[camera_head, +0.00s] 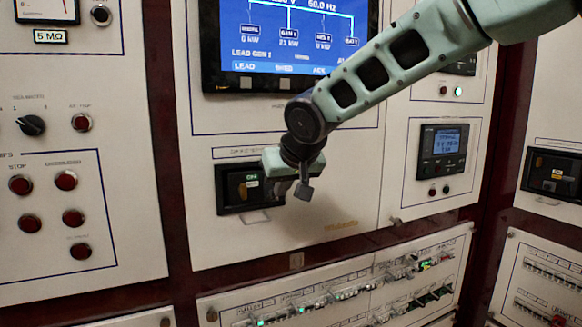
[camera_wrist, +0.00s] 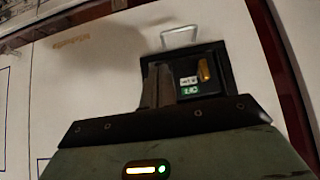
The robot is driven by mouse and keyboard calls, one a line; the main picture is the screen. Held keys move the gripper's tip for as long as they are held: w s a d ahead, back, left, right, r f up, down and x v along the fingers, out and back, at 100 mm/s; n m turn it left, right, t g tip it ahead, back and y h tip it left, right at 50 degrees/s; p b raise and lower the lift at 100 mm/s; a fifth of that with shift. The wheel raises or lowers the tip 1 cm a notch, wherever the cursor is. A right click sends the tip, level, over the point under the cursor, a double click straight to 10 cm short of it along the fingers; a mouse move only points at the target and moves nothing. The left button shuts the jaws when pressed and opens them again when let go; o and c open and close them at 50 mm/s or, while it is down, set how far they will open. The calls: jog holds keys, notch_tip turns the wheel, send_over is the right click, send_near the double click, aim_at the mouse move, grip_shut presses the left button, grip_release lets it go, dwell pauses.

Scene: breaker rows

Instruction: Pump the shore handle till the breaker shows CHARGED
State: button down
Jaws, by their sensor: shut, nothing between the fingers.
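A black breaker unit (camera_head: 232,190) is set in the middle panel below the large screen. In the wrist view the breaker (camera_wrist: 225,62) shows a green label, a white label and an amber strip; the lettering is too small to read surely. A thin pale loop handle (camera_head: 258,218) sticks out under the breaker and also shows in the wrist view (camera_wrist: 180,32). My gripper (camera_head: 303,190) is shut and empty, at the breaker's right side in the head view. Its dark fingers (camera_wrist: 156,82) overlap the breaker in the wrist view, apart from the loop; contact cannot be told.
A similar breaker unit (camera_head: 553,175) is in the right panel. A small meter (camera_head: 443,150) is right of my gripper. Below are rows of small breakers (camera_head: 345,293). Knobs and red buttons (camera_head: 66,180) are on the left panel. The panel face below the loop is clear.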

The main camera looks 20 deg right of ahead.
jog(key=v, duration=1.7)
dwell(0.6)
jog(key=s+a+f+n+g+y+p, duration=0.1)
jog(key=s+a+f+n+g, duration=0.1)
jog(key=s+a+f, duration=0.35)
jog(key=s+a+f+n+g+p, duration=0.2)
jog(key=s+a+f, duration=0.1)
jog(key=f, duration=0.6)
jog(key=s+f+n+g+p, duration=0.1)
jog(key=s+f+n+g, duration=0.2)
jog(key=s+f, duration=0.8)
jog(key=shift+s+a+n+g, duration=0.35)
jog(key=shift+s+g, duration=0.35)
jog(key=shift+s, duration=0.35)
jog(key=shift+a, duration=0.1)
